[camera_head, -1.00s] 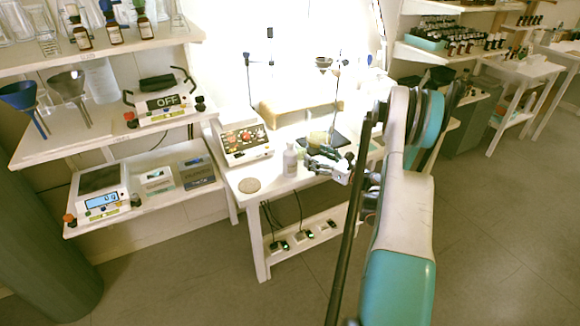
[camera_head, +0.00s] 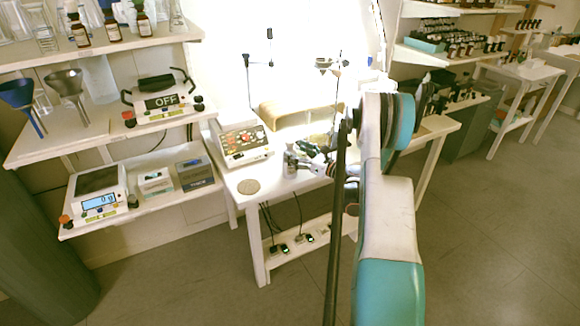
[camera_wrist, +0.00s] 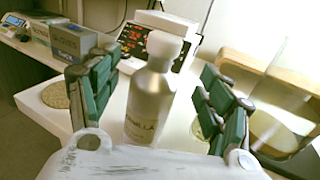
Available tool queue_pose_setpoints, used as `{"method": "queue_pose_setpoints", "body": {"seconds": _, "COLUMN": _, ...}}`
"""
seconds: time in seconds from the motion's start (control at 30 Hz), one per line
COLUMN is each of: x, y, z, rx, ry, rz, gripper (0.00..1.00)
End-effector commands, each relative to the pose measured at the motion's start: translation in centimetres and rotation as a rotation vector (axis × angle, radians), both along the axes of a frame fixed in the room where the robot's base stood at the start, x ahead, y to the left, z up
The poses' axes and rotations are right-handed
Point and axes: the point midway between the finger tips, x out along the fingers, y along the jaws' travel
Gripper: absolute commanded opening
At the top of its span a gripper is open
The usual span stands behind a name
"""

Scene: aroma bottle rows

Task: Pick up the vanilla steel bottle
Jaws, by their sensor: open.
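The vanilla steel bottle (camera_wrist: 150,108) stands upright in the wrist view, silver-grey with a pale cap, and the end of its label reads "NILLA". My gripper (camera_wrist: 157,75) is open, with one green-padded finger on each side of the bottle. Gaps show between both fingers and the bottle, and its lower part is hidden by my gripper body. In the head view the bottle (camera_head: 289,164) stands on the white table (camera_head: 285,187), with my gripper (camera_head: 303,161) at it from the right.
A control box with a red display (camera_head: 243,143) stands behind the bottle. A round cork mat (camera_head: 249,187) lies to the left. Shelves with a scale (camera_head: 98,193) and a device reading OFF (camera_head: 160,101) are at the left.

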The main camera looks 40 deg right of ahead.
Motion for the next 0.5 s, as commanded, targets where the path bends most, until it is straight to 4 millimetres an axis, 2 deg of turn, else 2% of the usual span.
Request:
{"method": "queue_pose_setpoints", "body": {"seconds": 0.2, "x": 3.1, "y": 0.8, "z": -0.2, "rx": 0.000, "ry": 0.000, "rz": 0.002, "gripper": 0.72}}
{"method": "queue_pose_setpoints", "body": {"seconds": 0.47, "x": 3.4, "y": 0.7, "z": 0.0, "rx": 0.000, "ry": 0.000, "rz": 0.000, "gripper": 0.72}}
{"method": "queue_pose_setpoints", "body": {"seconds": 0.5, "x": 3.4, "y": 0.7, "z": 0.0, "rx": 0.000, "ry": 0.000, "rz": 0.000, "gripper": 0.63}}
